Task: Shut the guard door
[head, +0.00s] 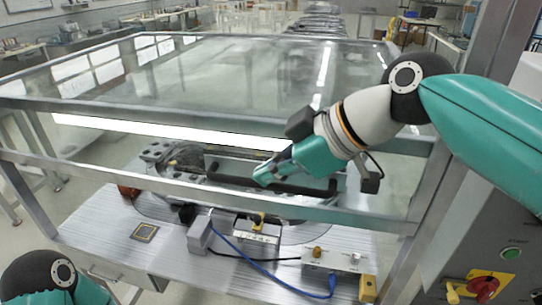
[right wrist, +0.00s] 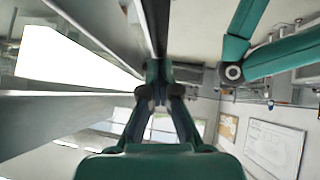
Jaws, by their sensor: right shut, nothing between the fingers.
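The guard door (head: 300,208) is a clear panel in a metal frame at the front of the glazed enclosure, above the silver table. A gap shows between its lower rail and the table top. A long black handle bar (head: 305,188) runs across the front. My right gripper (head: 264,178) is shut and empty, its tips at or very close to this bar; I cannot tell whether they touch. In the right wrist view its fingers (right wrist: 158,75) are together, with a dark bar (right wrist: 156,25) just beyond the tips. My left gripper is out of view.
A control box (head: 332,262) with a blue cable and small metal blocks (head: 200,236) stand on the table's front edge under the door. A grey cabinet (head: 500,225) with a green button and red switch stands right. A dark curved track lies inside the enclosure.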

